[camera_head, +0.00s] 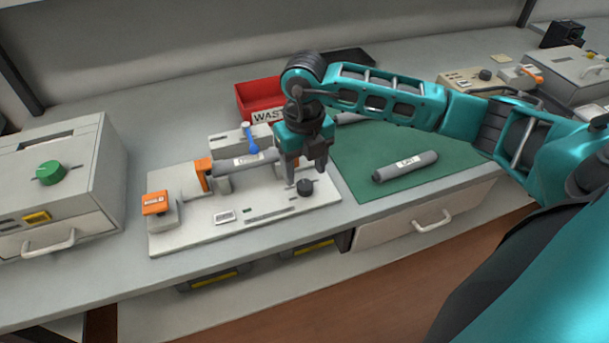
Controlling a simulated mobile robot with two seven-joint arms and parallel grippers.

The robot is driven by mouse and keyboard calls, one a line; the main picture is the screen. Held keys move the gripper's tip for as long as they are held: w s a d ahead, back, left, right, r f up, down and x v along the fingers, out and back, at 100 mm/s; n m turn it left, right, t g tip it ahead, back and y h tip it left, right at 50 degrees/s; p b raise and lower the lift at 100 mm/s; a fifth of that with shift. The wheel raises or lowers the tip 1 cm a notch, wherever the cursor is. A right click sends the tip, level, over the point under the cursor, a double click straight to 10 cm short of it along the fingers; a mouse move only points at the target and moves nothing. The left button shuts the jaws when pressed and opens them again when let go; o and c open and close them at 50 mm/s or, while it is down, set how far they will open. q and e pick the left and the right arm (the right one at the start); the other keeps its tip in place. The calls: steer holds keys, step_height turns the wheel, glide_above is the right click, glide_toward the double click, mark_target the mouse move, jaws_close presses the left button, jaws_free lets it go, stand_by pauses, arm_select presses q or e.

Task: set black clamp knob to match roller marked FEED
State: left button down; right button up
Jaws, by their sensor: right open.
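The black clamp knob (305,187) stands on the right end of the pale fixture plate (185,238). My right gripper (306,174) points down just above and behind the knob; its jaws are open, with no roller between them. Whether a finger touches the knob cannot be told. A grey labelled roller (232,165) lies in the fixture, its right end close to my gripper. Another grey labelled roller (405,167) lies on the green mat (440,183). I cannot read either label surely. Part of a third roller (349,118) shows behind my arm. My left gripper is not in view.
A red waste bin (258,92) stands behind the fixture. An orange-topped block (156,204) is at the plate's left end. A grey box with a green knob (50,172) stands at left. More devices (485,78) are at right. The mat's front is clear.

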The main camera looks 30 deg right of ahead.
mark_target(304, 184)
step_height(304, 184, up, 9)
stand_by(0.3)
stand_by(0.4)
